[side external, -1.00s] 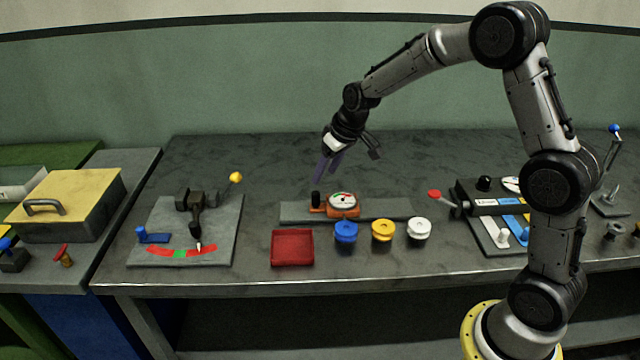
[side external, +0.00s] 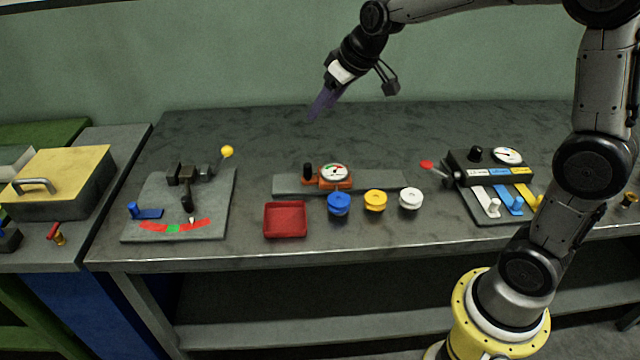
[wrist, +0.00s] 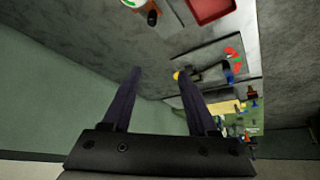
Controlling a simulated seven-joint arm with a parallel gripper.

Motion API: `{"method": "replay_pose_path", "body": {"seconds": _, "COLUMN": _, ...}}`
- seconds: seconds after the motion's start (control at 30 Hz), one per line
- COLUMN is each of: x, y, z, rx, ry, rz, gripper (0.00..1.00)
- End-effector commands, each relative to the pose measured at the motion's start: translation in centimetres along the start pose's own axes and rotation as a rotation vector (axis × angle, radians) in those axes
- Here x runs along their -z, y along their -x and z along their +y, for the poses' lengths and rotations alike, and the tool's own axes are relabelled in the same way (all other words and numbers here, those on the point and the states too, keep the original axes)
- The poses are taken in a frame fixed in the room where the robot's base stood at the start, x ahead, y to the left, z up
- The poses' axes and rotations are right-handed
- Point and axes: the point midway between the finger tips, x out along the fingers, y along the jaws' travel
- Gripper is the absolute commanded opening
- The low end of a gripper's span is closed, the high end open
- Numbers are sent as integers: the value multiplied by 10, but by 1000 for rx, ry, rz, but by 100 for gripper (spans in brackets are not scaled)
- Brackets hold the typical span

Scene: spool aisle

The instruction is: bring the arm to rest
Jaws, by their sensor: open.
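My gripper (side external: 321,104) is raised above the back of the grey bench (side external: 420,131), left of the middle of the side view. It is apart from everything on the bench. In the wrist view my gripper (wrist: 160,85) shows two dark purple fingers spread wide, with nothing between them but bench and wall behind. My arm reaches in from the right, its base in front of the bench.
Below stand an orange gauge device (side external: 333,176), a red tray (side external: 285,219) and blue (side external: 339,204), yellow (side external: 375,201) and white (side external: 411,199) spools. A lever plate (side external: 215,200) lies left, a lever panel (side external: 490,180) right. The bench's back is clear.

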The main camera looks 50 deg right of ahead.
Motion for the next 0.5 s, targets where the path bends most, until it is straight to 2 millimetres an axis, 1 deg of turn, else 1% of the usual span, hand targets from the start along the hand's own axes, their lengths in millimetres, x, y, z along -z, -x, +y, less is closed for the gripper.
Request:
{"method": "replay_pose_path", "body": {"seconds": 0.03, "x": -5, "y": 28, "z": -9, "rx": 0, "ry": 15, "rz": 34, "gripper": 59}}
{"method": "replay_pose_path", "body": {"seconds": 0.1, "x": -18, "y": 58, "z": -19, "rx": 1, "ry": 27, "rz": 62, "gripper": 59}}
{"method": "replay_pose_path", "body": {"seconds": 0.13, "x": -25, "y": 69, "z": -23, "rx": 2, "ry": 31, "rz": 72, "gripper": 59}}
{"method": "replay_pose_path", "body": {"seconds": 0.2, "x": -45, "y": 94, "z": -32, "rx": 5, "ry": 38, "rz": 90, "gripper": 59}}
{"method": "replay_pose_path", "body": {"seconds": 0.27, "x": -64, "y": 112, "z": -38, "rx": 7, "ry": 40, "rz": 101, "gripper": 59}}
{"method": "replay_pose_path", "body": {"seconds": 0.3, "x": -79, "y": 123, "z": -43, "rx": 9, "ry": 42, "rz": 105, "gripper": 59}}
{"method": "replay_pose_path", "body": {"seconds": 0.37, "x": -103, "y": 137, "z": -48, "rx": 11, "ry": 40, "rz": 110, "gripper": 59}}
{"method": "replay_pose_path", "body": {"seconds": 0.4, "x": -120, "y": 144, "z": -51, "rx": 12, "ry": 38, "rz": 109, "gripper": 59}}
{"method": "replay_pose_path", "body": {"seconds": 0.47, "x": -145, "y": 151, "z": -55, "rx": 14, "ry": 32, "rz": 103, "gripper": 59}}
{"method": "replay_pose_path", "body": {"seconds": 0.5, "x": -162, "y": 155, "z": -57, "rx": 14, "ry": 27, "rz": 98, "gripper": 59}}
